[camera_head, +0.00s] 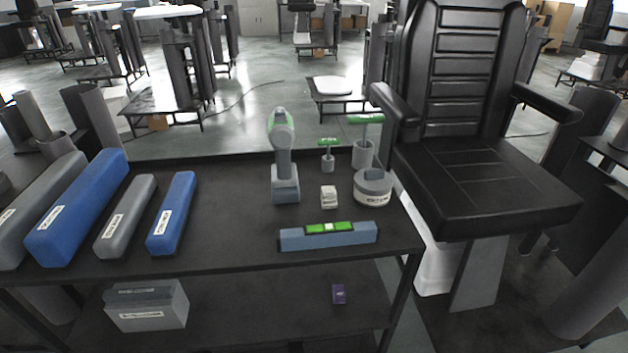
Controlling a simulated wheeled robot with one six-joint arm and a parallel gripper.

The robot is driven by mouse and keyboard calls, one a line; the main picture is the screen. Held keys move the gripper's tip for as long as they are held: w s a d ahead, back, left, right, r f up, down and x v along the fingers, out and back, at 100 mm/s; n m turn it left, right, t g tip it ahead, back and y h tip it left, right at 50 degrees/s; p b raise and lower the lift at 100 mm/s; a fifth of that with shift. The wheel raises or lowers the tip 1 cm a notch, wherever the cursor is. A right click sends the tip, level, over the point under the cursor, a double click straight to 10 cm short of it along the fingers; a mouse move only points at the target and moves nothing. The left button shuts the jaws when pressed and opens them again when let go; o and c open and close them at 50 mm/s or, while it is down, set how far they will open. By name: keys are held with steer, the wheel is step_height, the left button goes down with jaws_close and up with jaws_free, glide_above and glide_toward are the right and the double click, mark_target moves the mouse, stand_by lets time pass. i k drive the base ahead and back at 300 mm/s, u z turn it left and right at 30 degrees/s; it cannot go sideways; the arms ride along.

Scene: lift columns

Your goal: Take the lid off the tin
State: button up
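A round, light grey tin (373,195) with a pale label on its side stands upright at the right end of the dark bench top (230,235). A grey lid (374,176) with a raised, block-like grip sits on top of the tin. The lid appears level and seated on it. My gripper is not in view, and nothing touches the tin.
Close behind the tin are two green-topped tools in grey holders (363,153) (328,160). A small white box (328,197) and a green power tool (284,160) stand left; a level (328,236) lies in front. A black chair (480,180) stands close right.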

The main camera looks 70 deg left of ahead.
mark_target(370, 179)
steer(key=u, duration=2.1)
steer(key=k, duration=0.35)
steer(key=z, duration=1.2)
steer(key=i, duration=1.45)
steer(key=u, duration=1)
steer(key=i, duration=0.5)
steer(key=u, duration=0.6)
